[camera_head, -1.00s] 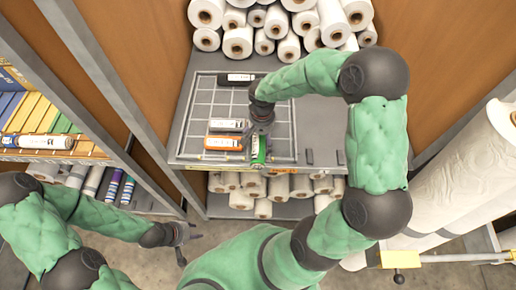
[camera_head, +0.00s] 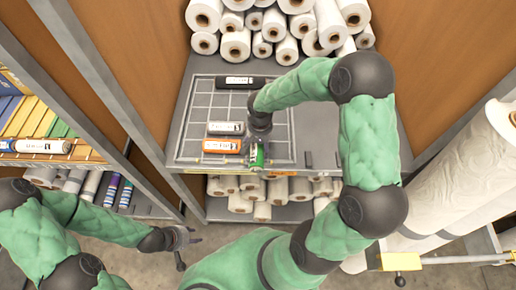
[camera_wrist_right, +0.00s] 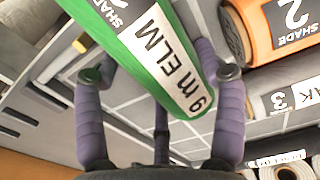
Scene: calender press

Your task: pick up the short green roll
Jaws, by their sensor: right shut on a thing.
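The short green roll (camera_head: 257,155) has a white label and lies near the front edge of the shelf top, right of the orange roll. My right gripper (camera_head: 260,138) comes down over it and is shut on it. In the right wrist view, the green roll (camera_wrist_right: 165,45) runs diagonally between the purple fingers of the right gripper (camera_wrist_right: 160,72). I cannot tell whether the roll touches the surface. My left gripper (camera_head: 187,246) is open and empty, low at the left, away from the shelf.
An orange roll (camera_head: 222,146) and a grey roll (camera_head: 226,128) lie close to the left of the green one. A black roll (camera_head: 241,82) lies at the back of the gridded surface (camera_head: 200,105). White rolls (camera_head: 236,45) are stacked behind. A wooden partition (camera_head: 450,60) stands at the right.

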